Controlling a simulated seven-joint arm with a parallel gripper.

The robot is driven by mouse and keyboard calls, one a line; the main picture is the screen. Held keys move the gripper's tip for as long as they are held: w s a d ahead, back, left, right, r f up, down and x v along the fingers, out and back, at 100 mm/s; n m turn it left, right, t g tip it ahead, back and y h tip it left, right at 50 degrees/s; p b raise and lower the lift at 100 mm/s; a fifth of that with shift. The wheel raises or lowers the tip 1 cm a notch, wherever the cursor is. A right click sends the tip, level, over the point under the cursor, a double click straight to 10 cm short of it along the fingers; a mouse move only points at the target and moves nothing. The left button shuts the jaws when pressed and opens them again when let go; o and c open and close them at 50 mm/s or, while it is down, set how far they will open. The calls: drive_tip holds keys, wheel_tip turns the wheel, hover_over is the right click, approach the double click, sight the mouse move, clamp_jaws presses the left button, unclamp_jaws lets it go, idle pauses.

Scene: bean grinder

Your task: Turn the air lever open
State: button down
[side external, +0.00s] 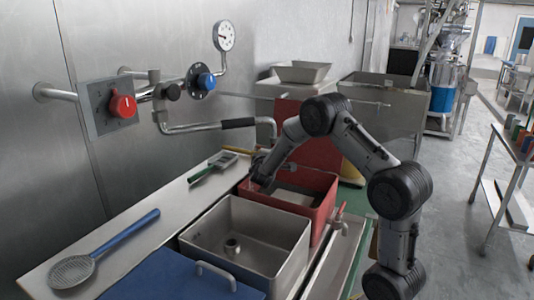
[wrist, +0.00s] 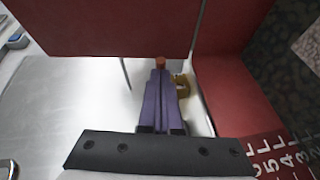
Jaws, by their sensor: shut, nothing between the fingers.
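My gripper (side external: 262,178) reaches down at the back left part of the red bin in the side view. In the wrist view its purple fingers (wrist: 160,78) are shut together, with nothing visible held between them.
The red bin (side external: 318,186) and grey basin (side external: 205,232) stand side by side. A blue lid (side external: 180,280) is in front. A strainer (side external: 75,270) and green-handled tool (side external: 205,172) lie on the counter. A red knob (side external: 123,106), blue knob (side external: 206,81) and black-handled pipe (side external: 238,123) are on the wall.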

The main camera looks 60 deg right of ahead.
drive_tip(key=s+d+v, duration=0.1)
drive_tip(key=s+v, duration=0.1)
drive_tip(key=v, duration=1.1)
drive_tip(key=s+a+r+m+g+y, duration=0.2)
drive_tip(key=s+a+g, duration=0.1)
drive_tip(key=s, duration=0.4)
drive_tip(key=s+a+r+m+g+y, duration=0.2)
drive_tip(key=s+a, duration=0.1)
drive_tip(key=s, duration=0.4)
drive_tip(key=s+a+t+y, duration=0.2)
drive_tip(key=a+y, duration=0.3)
drive_tip(key=a, duration=0.4)
drive_tip(key=s+a+t+y, duration=0.2)
drive_tip(key=s+a+y, duration=0.3)
drive_tip(key=a, duration=0.5)
drive_tip(key=shift+s+f+n+y, duration=0.15)
drive_tip(key=shift+s+n+y, duration=0.15)
drive_tip(key=shift+n+y, duration=0.15)
drive_tip(key=shift+a, duration=0.1)
